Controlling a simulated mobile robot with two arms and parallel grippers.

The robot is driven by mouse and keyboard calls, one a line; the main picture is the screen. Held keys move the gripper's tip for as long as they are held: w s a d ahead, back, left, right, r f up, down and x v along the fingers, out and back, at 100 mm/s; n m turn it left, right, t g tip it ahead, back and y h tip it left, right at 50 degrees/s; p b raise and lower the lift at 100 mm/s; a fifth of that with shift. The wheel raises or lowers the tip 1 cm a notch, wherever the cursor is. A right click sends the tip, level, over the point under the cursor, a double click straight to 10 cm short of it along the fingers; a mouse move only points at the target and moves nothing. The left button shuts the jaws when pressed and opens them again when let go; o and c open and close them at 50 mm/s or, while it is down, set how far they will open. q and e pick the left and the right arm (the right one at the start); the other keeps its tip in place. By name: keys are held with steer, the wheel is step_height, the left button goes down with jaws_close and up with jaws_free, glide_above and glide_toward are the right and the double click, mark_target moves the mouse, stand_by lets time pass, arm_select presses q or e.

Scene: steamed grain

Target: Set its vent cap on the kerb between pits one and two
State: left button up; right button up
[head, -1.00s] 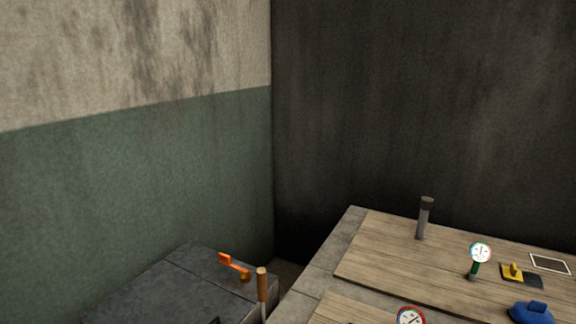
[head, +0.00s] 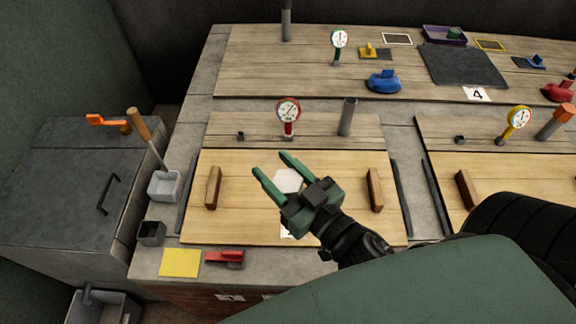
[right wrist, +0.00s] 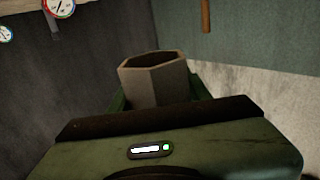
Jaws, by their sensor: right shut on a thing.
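My right gripper (head: 275,167) is over the front left pit's pale wooden lid (head: 235,225). The grey kerb (head: 417,165) runs between the front left and front right lids, to the right of my gripper. A bare grey vent pipe (head: 347,117) stands behind the left lid. My left gripper is not in view.
Dark bars (head: 400,198) edge the kerb. Wooden handles (head: 375,190) rise from the lids. A red-rimmed gauge (head: 288,110) stands behind my gripper. A yellow card (head: 180,262) and a red tool (head: 226,257) lie at the front edge. A grey bin (head: 165,185) holds a wooden-handled tool.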

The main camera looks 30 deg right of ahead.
steer(key=w+a+r+n+g+y, duration=0.2)
steer(key=a+n+g+y, duration=0.3)
steer(key=n+g+y, duration=0.2)
steer(key=w+a+r+n+g+y, duration=0.2)
steer(key=a+n+g+y, duration=0.4)
steer(key=g, duration=0.3)
steer(key=shift+w+n+y, duration=0.6)
steer(key=shift+w+n, duration=0.15)
steer(key=shift+n, duration=0.15)
